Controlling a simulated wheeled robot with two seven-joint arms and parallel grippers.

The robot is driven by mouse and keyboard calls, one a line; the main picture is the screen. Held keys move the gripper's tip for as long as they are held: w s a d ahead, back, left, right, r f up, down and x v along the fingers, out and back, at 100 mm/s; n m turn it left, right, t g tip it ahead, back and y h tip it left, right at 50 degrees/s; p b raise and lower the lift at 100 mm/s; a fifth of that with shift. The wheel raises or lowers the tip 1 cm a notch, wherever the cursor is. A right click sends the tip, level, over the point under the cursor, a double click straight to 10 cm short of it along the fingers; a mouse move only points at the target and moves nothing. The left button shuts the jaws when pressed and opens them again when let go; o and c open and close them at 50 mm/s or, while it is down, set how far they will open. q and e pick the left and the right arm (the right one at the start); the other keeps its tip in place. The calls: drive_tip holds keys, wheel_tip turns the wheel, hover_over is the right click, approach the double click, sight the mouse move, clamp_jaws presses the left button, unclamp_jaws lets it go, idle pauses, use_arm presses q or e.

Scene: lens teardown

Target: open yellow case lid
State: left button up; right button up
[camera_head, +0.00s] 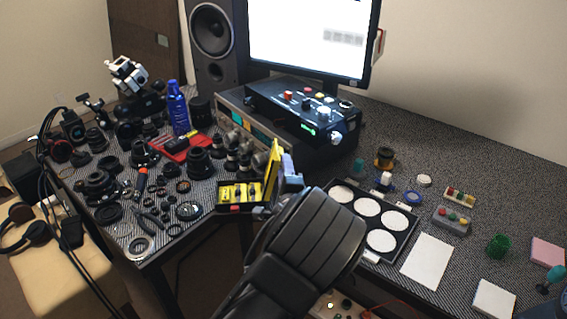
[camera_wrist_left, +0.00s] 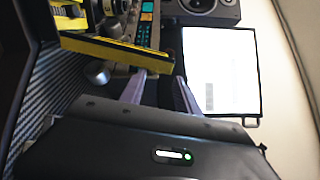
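The yellow case (camera_head: 240,207) sits near the front edge of the desk, left of the middle, with small dark items in its yellow inside. Its lid (camera_head: 272,170) stands raised, steeply upright, at the case's right side. My left gripper (camera_head: 289,172) is just right of the lid's upper part. In the left wrist view the lid (camera_wrist_left: 118,52) reaches across to the fingertips of my left gripper (camera_wrist_left: 160,76). The two fingers are apart with a gap between them. Whether a finger touches the lid cannot be told. My right gripper is not in view.
A black tray with white discs (camera_head: 352,204) lies right of my arm. Dark lens parts (camera_head: 98,183) crowd the left desk. A control box (camera_head: 300,112), the monitor (camera_head: 310,40) and a blue bottle (camera_head: 178,110) stand behind. A white sheet (camera_head: 427,260) lies at right.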

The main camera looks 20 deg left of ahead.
use_arm(q)
drive_tip(key=shift+s, duration=0.15)
drive_tip(key=p+v, duration=0.4)
drive_tip(key=v, duration=0.9)
drive_tip(key=shift+s+d, duration=0.25)
idle(0.7)
drive_tip(key=shift+p, duration=0.3)
idle(0.5)
